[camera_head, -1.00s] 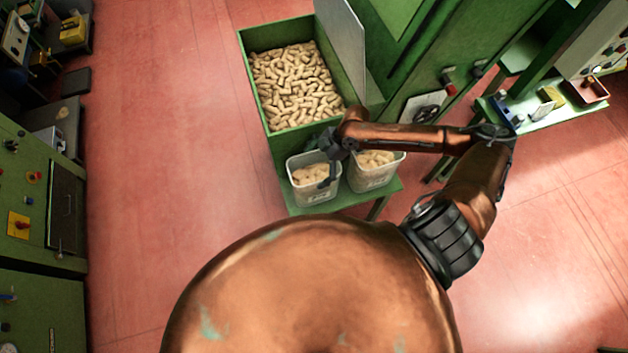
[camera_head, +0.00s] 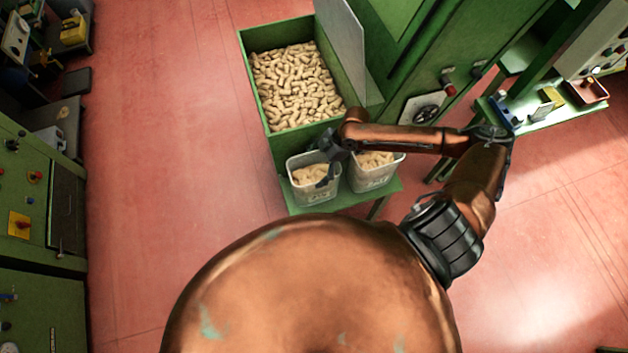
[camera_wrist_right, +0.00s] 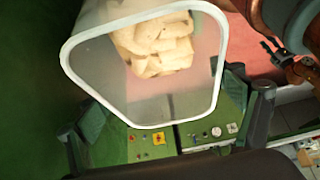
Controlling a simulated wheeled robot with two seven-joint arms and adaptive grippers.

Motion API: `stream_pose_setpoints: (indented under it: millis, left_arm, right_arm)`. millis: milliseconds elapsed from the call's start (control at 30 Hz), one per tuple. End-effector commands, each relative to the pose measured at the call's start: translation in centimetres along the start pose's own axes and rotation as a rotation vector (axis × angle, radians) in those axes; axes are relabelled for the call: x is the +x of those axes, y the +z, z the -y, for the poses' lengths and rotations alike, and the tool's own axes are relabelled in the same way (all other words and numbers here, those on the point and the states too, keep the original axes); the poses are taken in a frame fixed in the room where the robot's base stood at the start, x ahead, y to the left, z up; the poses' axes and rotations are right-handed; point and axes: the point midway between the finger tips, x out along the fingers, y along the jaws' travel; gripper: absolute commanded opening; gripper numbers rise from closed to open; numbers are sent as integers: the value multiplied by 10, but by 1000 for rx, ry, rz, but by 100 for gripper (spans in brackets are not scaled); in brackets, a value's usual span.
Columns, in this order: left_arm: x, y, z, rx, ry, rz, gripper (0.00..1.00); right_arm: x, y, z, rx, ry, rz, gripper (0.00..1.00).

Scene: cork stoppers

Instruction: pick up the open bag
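Two pale, open-topped bags with corks inside stand side by side on a green ledge in the head view: a left bag (camera_head: 314,191) and a right bag (camera_head: 372,180). My right gripper (camera_head: 328,165) is at the right side of the left bag's mouth, close to the gap between the bags. In the right wrist view an open bag (camera_wrist_right: 150,105) with a white rim and corks fills the space ahead, its near edge between my widely spread fingers (camera_wrist_right: 168,122). Contact cannot be told. Part of my left arm and gripper (camera_wrist_right: 283,58) shows small at the upper right.
A green bin (camera_head: 272,107) full of corks (camera_head: 297,85) stands right behind the bags. A green machine (camera_head: 420,60) rises to the right, with a side table (camera_head: 540,110). Green cabinets (camera_head: 35,220) line the left. The red floor (camera_head: 170,150) between is clear.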

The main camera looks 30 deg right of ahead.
Motion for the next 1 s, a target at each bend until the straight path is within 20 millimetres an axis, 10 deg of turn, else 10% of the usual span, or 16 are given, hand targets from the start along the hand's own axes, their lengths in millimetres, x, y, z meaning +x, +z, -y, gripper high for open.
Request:
stream_pose_setpoints:
  millis: [767, 1000]
  left_arm:
    - [0, 1, 0, 0, 0, 2, 40]
    - [0, 1, 0, 0, 0, 2, 40]
  right_arm:
    - [0, 0, 1, 0, -2, 0, 29]
    - [0, -1, 0, -1, 0, -2, 28]
